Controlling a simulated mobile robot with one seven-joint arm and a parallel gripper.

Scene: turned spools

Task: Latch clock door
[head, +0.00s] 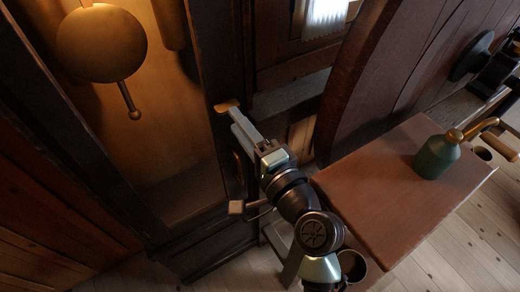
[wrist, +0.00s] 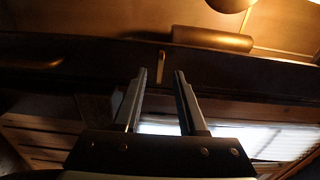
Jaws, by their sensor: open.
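The clock case stands at the left of the head view, with a dark wooden frame (head: 205,70) beside its lit interior. I cannot tell whether the door is fully closed. A small brass latch piece (head: 226,106) sits on this frame. In the wrist view it shows as a narrow upright tab (wrist: 160,63) on the dark rail, just beyond and between my fingertips. My gripper (head: 237,117) is open and empty, its fingers reaching to the latch. Both fingers (wrist: 160,75) show apart in the wrist view. Contact with the latch cannot be told.
A brass pendulum (head: 101,43) hangs inside the case. A curved brass handle (wrist: 32,64) is on the same rail. A reddish-brown tabletop (head: 385,195) with a green oil can (head: 437,157) stands at right. A curved wooden piece (head: 358,75) rises behind my arm.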

